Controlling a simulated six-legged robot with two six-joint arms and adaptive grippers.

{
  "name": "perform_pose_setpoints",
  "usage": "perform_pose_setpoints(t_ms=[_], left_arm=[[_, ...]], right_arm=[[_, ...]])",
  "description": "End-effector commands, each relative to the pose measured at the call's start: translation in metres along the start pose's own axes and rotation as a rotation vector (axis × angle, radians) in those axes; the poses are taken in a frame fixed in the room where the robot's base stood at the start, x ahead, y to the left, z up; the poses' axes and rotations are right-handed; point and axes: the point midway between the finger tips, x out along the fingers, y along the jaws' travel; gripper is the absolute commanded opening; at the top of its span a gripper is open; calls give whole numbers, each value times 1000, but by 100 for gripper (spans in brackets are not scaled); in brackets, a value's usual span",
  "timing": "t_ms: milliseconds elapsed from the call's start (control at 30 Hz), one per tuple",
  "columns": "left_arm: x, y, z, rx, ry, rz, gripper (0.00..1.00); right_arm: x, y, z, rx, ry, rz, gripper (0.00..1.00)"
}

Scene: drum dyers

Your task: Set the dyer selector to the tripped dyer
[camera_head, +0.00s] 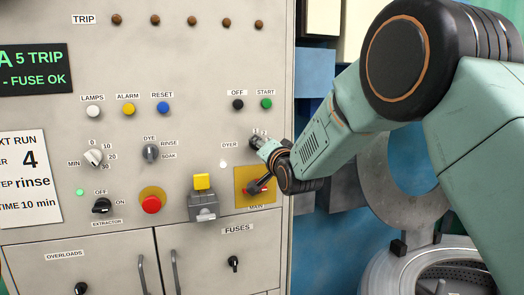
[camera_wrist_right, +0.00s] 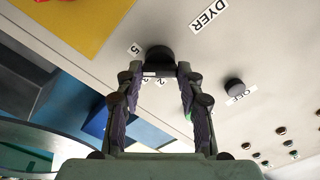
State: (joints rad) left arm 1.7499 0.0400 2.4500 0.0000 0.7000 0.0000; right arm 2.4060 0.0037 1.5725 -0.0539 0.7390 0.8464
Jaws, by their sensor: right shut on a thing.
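A dark display (camera_head: 35,67) with green text, cut off at left, reads "A 5 TRIP" and "- FUSE OK". My left gripper is not in view.
The black OFF button (camera_head: 238,104) and green START button (camera_head: 266,103) are above the selector. A yellow plate (camera_head: 242,200) with a red handle marked MAIN is close below my wrist. A grey box with a yellow top (camera_head: 202,181) stands out left of it. A metal drum (camera_head: 430,262) is at right.

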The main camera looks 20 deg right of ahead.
Motion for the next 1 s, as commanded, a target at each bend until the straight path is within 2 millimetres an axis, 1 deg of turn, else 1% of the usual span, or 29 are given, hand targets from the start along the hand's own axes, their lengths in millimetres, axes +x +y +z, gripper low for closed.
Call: perform_pose_setpoints(t_ms=[200, 500, 733, 1000], left_arm=[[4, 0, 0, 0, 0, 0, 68], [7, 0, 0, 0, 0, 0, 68], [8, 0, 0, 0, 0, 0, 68], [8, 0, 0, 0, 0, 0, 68]], right_arm=[[0, 2, 2, 180, -4, 3, 6], [0, 1, 2, 350, -4, 4, 6], [0, 1, 2, 412, -4, 4, 6], [0, 1, 2, 429, -4, 4, 6]])
